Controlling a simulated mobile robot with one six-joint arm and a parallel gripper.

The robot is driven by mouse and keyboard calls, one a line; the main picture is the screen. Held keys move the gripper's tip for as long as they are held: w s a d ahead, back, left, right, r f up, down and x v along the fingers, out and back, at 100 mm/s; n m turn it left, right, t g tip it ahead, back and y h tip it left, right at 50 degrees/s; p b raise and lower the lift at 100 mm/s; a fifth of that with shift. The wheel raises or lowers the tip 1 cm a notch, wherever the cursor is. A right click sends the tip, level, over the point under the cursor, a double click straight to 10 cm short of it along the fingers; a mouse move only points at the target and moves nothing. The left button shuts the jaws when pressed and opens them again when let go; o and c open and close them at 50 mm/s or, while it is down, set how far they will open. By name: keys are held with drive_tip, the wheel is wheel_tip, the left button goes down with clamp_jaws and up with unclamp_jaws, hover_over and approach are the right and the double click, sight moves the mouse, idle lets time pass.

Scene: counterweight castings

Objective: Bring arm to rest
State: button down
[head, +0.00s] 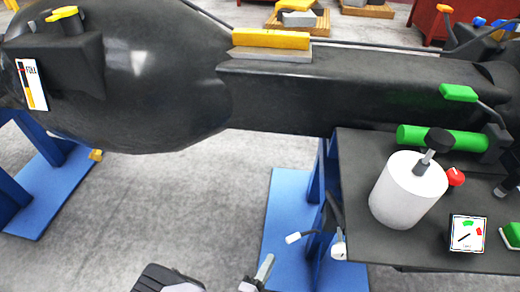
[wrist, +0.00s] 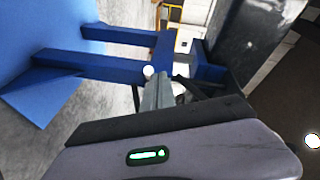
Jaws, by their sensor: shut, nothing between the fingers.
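My gripper (wrist: 158,88) shows in the wrist view as narrow grey fingers pressed together, shut and empty. In the head view its slim grey tip (head: 266,264) shows at the bottom edge, in front of the blue stand and left of the small dark table. Most of my arm is out of view. In the wrist view the fingers point toward blue beams (wrist: 105,60), and a small white rounded part (wrist: 149,72) shows by the tip; I cannot tell whether they touch.
A large black casting (head: 360,90) spans the head view on blue stands (head: 285,225). The dark table (head: 385,248) bears a white cylinder (head: 407,190), a green cylinder (head: 440,139) and a gauge (head: 467,234). Grey floor (head: 190,200) lies open left.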

drive_tip(key=s+d+r+m+g+h, duration=0.1)
drive_tip(key=d+r+m+g, duration=0.3)
drive_tip(key=r+m+g, duration=0.7)
drive_tip(key=s+d+r+m+g+h, duration=0.1)
drive_tip(key=d+r+m+g, duration=0.35)
drive_tip(key=r+m, duration=1.2)
drive_tip(key=s+a+r+m+t+y, duration=0.1)
drive_tip(key=s+r+m+t+y, duration=0.2)
drive_tip(key=m, duration=1.1)
drive_tip(key=s+a+r+m+t+y, duration=0.2)
drive_tip(key=r+m+y, duration=0.7)
drive_tip(key=m, duration=0.6)
wheel_tip(320, 180, up, 3)
drive_tip(key=shift+s+a+f+t, duration=0.25)
drive_tip(key=shift+s+t, duration=0.25)
drive_tip(key=shift+t, duration=0.25)
